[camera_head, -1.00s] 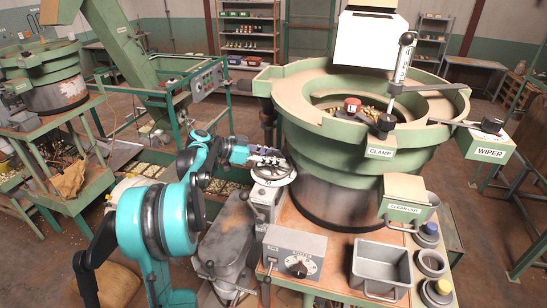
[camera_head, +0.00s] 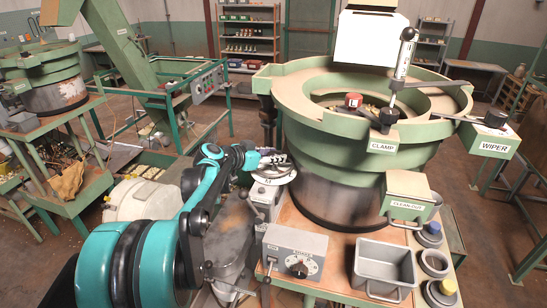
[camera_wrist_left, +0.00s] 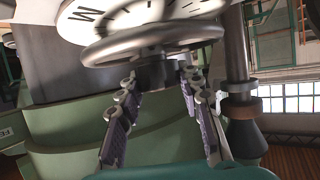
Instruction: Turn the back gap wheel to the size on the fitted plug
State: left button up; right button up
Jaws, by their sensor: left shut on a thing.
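The gap wheel (camera_head: 270,178) is a pale disc with a metal rim, left of the big green bowl. An M shows at its front edge. In the left wrist view the dial face (camera_wrist_left: 140,15) carries an M and tick marks, above the round rim (camera_wrist_left: 150,45). My left gripper (camera_head: 274,158) is at the wheel, its fingers (camera_wrist_left: 158,78) shut on the wheel's dark hub (camera_wrist_left: 155,72). Much of the wheel is hidden by the gripper. A red plug marked L (camera_head: 353,101) sits inside the bowl. My right gripper is not in view.
The green bowl (camera_head: 335,155) has a CLAMP lever (camera_head: 403,60) and a WIPER arm (camera_head: 495,146). A grey control box (camera_head: 294,252) stands in front of the wheel. A grey bin (camera_head: 384,268) and several round cups stand at the front right.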

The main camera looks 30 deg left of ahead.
pick_arm(q)
jog(key=shift+f+n+y, duration=0.1)
jog(key=shift+n+y, duration=0.3)
jog(key=shift+y, duration=0.1)
jog(key=o, duration=1.2)
jog(key=shift+w, duration=0.1)
jog(key=shift+c, duration=0.2)
jog(key=v, duration=1.2)
jog(key=shift+d+f, duration=0.1)
jog(key=shift+f, duration=0.05)
